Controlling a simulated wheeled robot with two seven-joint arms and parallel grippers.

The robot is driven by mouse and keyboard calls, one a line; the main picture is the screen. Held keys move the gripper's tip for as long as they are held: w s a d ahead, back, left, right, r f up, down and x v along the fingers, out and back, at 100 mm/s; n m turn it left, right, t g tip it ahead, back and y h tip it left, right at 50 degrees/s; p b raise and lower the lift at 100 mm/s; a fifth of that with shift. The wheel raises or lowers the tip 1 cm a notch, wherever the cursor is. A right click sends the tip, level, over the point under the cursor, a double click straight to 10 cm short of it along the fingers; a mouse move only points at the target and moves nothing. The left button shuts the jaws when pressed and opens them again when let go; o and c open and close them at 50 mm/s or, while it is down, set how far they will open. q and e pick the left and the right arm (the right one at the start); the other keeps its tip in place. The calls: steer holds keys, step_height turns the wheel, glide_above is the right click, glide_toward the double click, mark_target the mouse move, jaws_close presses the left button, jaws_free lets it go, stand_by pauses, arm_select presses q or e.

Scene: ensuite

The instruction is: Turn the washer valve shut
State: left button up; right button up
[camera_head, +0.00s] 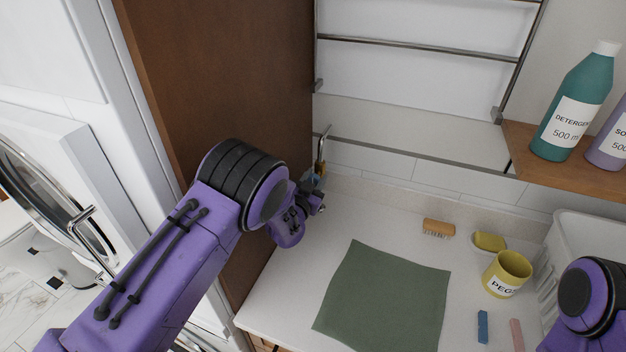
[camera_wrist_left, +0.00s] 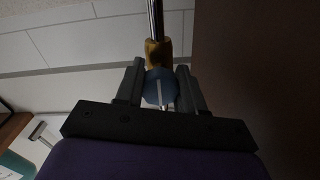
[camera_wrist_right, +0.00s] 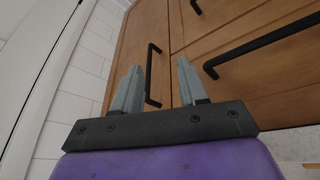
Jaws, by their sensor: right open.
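The washer valve has a brass body (camera_wrist_left: 157,54) on a shiny metal pipe, with a round blue knob (camera_wrist_left: 160,87) bearing a pale line that runs along the pipe's direction in the left wrist view. In the head view the brass part (camera_head: 320,168) shows beside the brown panel, with the knob mostly hidden by my gripper. My left gripper (camera_head: 314,190) is at the valve. In the left wrist view its two fingers (camera_wrist_left: 160,88) sit against both sides of the knob. My right gripper (camera_wrist_right: 160,75) is open and empty, facing wooden cupboard fronts.
A tall brown panel (camera_head: 225,80) stands close beside my left arm. The counter (camera_head: 285,275) holds a green cloth (camera_head: 385,300), a brush (camera_head: 438,229), a yellow pegs cup (camera_head: 508,270) and pegs. A detergent bottle (camera_head: 577,105) stands on a wooden shelf (camera_head: 560,170) at right.

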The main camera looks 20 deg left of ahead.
arm_select(q)
steer(key=m+b, duration=0.1)
steer(key=b, duration=0.1)
steer(key=m+b, duration=0.2)
steer(key=shift+f, duration=0.4)
steer(key=shift+r+m+b, duration=0.15)
steer(key=shift+m+b, duration=0.35)
steer(key=shift+r, duration=0.15)
steer(key=o, duration=1)
steer(key=shift+o, duration=0.2)
steer(key=shift+a, duration=0.1)
